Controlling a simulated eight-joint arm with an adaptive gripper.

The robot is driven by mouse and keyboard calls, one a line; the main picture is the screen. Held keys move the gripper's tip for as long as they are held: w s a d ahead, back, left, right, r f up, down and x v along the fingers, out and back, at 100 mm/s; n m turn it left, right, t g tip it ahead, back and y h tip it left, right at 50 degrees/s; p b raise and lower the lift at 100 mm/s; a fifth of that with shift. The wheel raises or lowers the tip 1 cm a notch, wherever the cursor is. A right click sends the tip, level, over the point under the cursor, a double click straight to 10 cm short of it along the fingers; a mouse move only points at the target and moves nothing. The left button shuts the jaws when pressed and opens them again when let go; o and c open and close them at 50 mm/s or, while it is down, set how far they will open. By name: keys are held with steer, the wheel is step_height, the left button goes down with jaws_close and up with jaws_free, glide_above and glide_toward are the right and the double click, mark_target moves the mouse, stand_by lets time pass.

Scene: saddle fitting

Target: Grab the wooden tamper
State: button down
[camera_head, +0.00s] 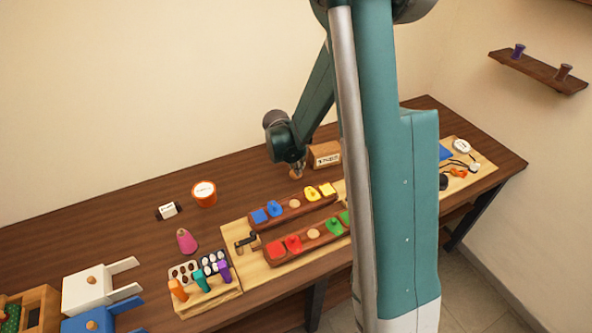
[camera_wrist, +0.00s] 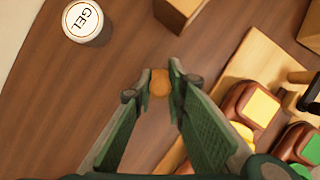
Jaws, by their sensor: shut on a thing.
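The wooden tamper (camera_wrist: 160,84) shows as a small round, light-brown knob between my fingertips in the wrist view. In the head view, a small part of the tamper (camera_head: 296,176) shows just under the fingertips. My gripper (camera_head: 298,167) is low over the dark wooden table, behind the row of coloured blocks. In the wrist view, my gripper (camera_wrist: 159,75) has its fingers on both sides of the tamper and is shut on it. The lower part of the tamper is hidden, so I cannot tell if it touches the table.
A wooden box (camera_head: 325,154) stands just right of my gripper. Two brown holders with coloured blocks, the nearer one (camera_head: 270,256), lie on a light board in front. Table between is clear.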

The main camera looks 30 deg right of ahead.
steer(key=shift+r, duration=3.6)
